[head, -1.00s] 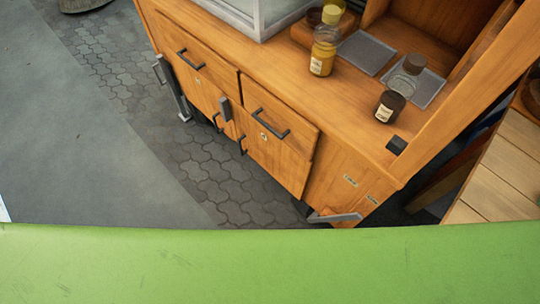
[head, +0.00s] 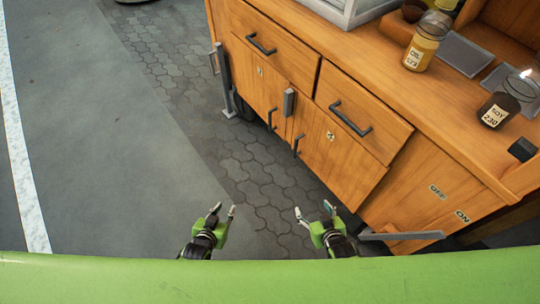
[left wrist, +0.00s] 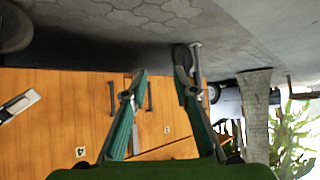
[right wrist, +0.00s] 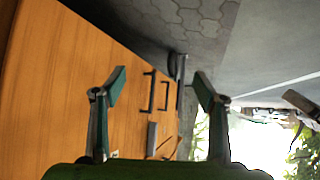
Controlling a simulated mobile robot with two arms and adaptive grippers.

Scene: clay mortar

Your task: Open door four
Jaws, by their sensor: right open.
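Door four (head: 340,160) is the lower right door of the wooden cabinet, and it looks shut. Its small label (head: 330,135) is hard to read in the head view, but a 4 label (left wrist: 81,152) shows in the left wrist view. Its dark vertical handle (head: 297,146) is at the door's left edge and also shows in the right wrist view (right wrist: 150,86). My left gripper (head: 223,209) is open and empty over the paving, left of the handle and apart from it. My right gripper (head: 314,210) is open and empty, in front of the door.
A neighbouring door (head: 262,90) and its handle (head: 271,120) are to the left. Drawers with bar handles (head: 350,118) are above. A grey lever (head: 402,236) sticks out by OFF and ON labels. Jars (head: 427,42) stand on top. The paving (head: 205,130) at left is clear.

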